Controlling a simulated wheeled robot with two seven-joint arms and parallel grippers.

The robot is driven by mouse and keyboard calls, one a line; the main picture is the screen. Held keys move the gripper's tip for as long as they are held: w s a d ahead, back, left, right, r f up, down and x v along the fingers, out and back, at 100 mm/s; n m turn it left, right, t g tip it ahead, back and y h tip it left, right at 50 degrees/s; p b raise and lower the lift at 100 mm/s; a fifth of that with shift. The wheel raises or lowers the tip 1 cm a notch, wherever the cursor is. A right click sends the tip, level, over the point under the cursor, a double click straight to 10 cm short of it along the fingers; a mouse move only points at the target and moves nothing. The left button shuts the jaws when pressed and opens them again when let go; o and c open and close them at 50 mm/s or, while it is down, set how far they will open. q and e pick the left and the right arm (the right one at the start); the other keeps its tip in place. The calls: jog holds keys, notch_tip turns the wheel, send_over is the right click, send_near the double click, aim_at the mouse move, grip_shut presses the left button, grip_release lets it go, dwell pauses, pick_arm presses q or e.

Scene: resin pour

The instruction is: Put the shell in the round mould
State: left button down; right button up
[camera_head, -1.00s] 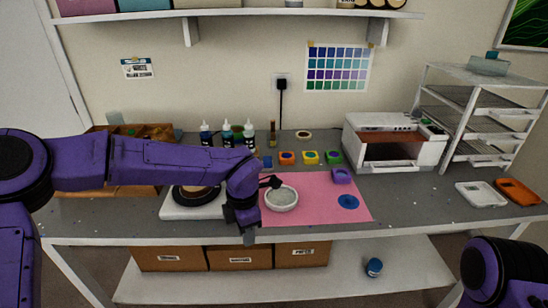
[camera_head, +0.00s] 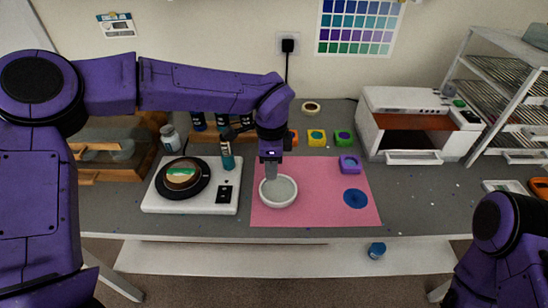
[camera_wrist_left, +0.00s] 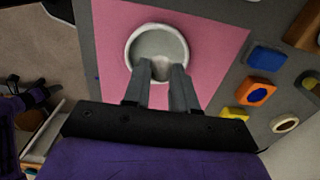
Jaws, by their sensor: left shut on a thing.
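The round mould (camera_head: 283,196) is a whitish, shallow round dish on the pink mat (camera_head: 325,212). It also shows at the top of the left wrist view (camera_wrist_left: 158,36). My left gripper (camera_head: 271,175) points down over the back left part of the mould, its fingertips at or just above the inside. In the left wrist view the grey fingers (camera_wrist_left: 161,72) are close together, with a small pale thing between their tips, probably the shell; its shape is mostly hidden. I cannot tell whether it touches the mould. My right gripper is out of view.
A white scale (camera_head: 222,205) with a round dark dish is left of the mat. Small coloured moulds, a purple one (camera_head: 349,165) among them, and a blue disc (camera_head: 355,198) lie to the right. A white oven (camera_head: 400,100) stands behind. The mat's front right is clear.

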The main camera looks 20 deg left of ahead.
pick_arm(q)
jog(key=shift+s+a+f+b, duration=0.1)
jog(key=shift+s+f+b, duration=0.1)
jog(key=shift+f, duration=0.15)
jog(key=shift+s+f+b, duration=0.1)
jog(key=shift+f+b, duration=0.1)
jog(key=shift+f, duration=0.15)
jog(key=f, duration=0.1)
jog(key=f+b, duration=0.1)
jog(key=f, duration=0.1)
jog(key=shift+w+b, duration=0.25)
jog(key=shift+b, duration=0.15)
jog(key=shift+s+f, duration=0.1)
jog(key=shift+f, duration=0.4)
jog(key=shift+c, duration=2.2)
grip_release()
jog(key=shift+r+p, duration=1.75)
jog(key=shift+r, duration=1.8)
